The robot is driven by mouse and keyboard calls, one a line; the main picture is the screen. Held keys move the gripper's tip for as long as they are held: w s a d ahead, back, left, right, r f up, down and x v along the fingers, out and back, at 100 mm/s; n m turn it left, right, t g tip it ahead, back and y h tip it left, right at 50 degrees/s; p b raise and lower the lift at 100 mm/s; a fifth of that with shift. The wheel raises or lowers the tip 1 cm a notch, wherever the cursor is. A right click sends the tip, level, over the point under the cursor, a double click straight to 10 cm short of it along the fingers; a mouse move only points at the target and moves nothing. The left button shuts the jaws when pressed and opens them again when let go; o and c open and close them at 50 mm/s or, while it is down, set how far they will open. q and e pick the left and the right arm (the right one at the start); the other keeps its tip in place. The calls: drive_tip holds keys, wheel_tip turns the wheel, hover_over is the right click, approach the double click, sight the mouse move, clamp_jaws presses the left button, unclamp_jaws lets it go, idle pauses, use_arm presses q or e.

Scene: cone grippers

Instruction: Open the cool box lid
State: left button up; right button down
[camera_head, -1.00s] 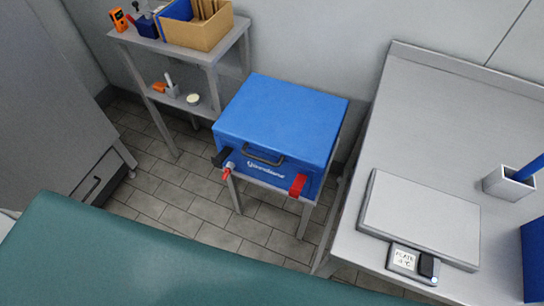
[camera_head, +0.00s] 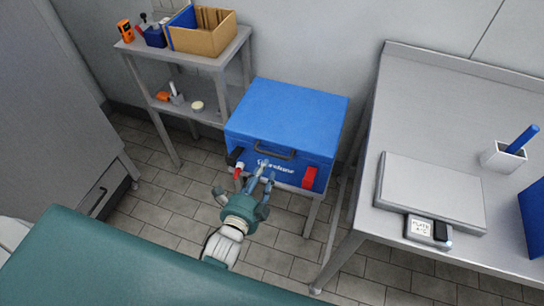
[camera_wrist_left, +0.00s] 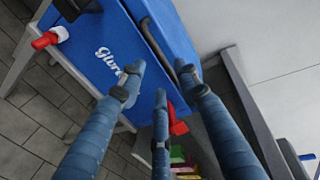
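The blue cool box (camera_head: 279,170) stands on a small grey stand, and its lid (camera_head: 290,115) is shut. A dark handle (camera_head: 275,153) is on its front, with a red latch (camera_head: 309,177) to the right. My left gripper (camera_head: 262,174) is in front of the box, its fingers spread and empty, pointing at the front face below the handle. In the left wrist view my left gripper (camera_wrist_left: 159,82) shows three blue fingers spread apart, with the handle (camera_wrist_left: 154,42) just beyond the tips. I cannot tell whether a finger touches the box. My right gripper is not in view.
A grey shelf (camera_head: 205,62) with a cardboard box (camera_head: 204,37) stands at the back left. A metal table (camera_head: 400,130) with a scale (camera_head: 430,190) is close on the right. A red-tipped drain tap (camera_head: 238,172) sticks out at the box's left front.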

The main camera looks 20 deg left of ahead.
sight(273, 155)
use_arm(q)
drive_tip(key=x, duration=0.8)
drive_tip(key=shift+w+f, duration=0.15)
drive_tip(key=shift+w, duration=0.25)
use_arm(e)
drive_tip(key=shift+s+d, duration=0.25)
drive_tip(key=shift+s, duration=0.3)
use_arm(q)
drive_tip(key=c, duration=0.7)
clamp_jaws()
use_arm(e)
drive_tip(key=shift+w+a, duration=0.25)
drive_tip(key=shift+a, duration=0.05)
